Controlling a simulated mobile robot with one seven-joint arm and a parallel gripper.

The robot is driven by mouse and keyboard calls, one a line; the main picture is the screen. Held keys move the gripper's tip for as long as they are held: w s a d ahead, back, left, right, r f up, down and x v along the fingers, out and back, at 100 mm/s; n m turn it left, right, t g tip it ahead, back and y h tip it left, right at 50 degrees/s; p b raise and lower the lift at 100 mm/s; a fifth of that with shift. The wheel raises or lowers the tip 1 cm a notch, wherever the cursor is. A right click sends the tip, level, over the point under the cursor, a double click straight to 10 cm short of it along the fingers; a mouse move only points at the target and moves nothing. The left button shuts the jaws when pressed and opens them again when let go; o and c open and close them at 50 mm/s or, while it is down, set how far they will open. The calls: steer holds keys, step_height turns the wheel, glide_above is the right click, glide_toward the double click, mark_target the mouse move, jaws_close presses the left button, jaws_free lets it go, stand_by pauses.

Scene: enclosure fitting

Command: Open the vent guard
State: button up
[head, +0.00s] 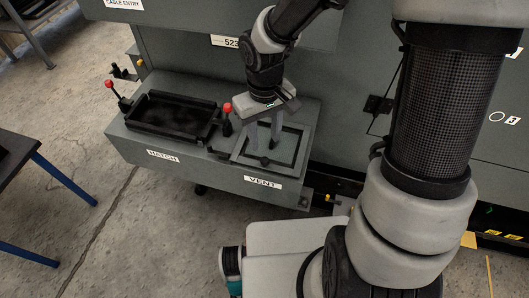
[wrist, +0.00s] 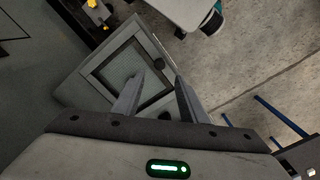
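The vent guard (head: 292,151) is a grey framed panel flat on the shelf, behind the VENT label (head: 262,181). It also shows in the wrist view (wrist: 95,81), with a pale inner panel inside a dark border. A small dark knob (head: 264,162) stands near its front edge; in the wrist view the knob (wrist: 160,62) lies beyond the fingertips. My gripper (head: 264,143) points down over the guard. Its two fingers (wrist: 158,76) are apart with nothing between them. I cannot tell the exact height of the fingertips above the panel.
The black-rimmed hatch (head: 172,115) sits left of the vent on the same shelf. A red-tipped lever (head: 227,115) stands between them, and another (head: 116,92) stands at the hatch's left. A blue-legged table (head: 35,165) is at far left. The cabinet wall rises behind.

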mark_target(265, 159)
step_height(265, 159, down, 9)
steer(key=shift+b, duration=0.95)
jaws_close()
